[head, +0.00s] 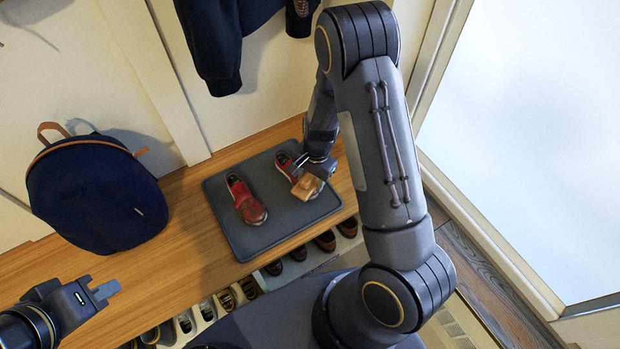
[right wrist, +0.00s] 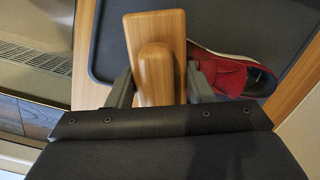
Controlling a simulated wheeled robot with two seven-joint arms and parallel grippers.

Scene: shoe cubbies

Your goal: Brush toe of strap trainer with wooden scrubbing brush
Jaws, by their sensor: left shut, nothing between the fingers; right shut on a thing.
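Two red shoes lie on a dark grey mat (head: 235,222) on the wooden bench. The left red shoe (head: 246,200) is in full view. The right red shoe (head: 286,167) is partly covered by my right gripper and the brush. The wooden brush (head: 308,187) is in my right gripper (head: 304,169), over the toe end of that shoe; I cannot tell if they touch. In the right wrist view the brush (right wrist: 156,60) sits between the fingers, beside the red shoe (right wrist: 226,75). My left gripper (head: 108,291) is shut and empty at the lower left.
A navy backpack (head: 97,195) stands on the bench (head: 185,240) left of the mat. Several pairs of shoes sit in cubbies below the bench's front edge. A dark jacket (head: 212,45) hangs above. The bench between backpack and mat is clear.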

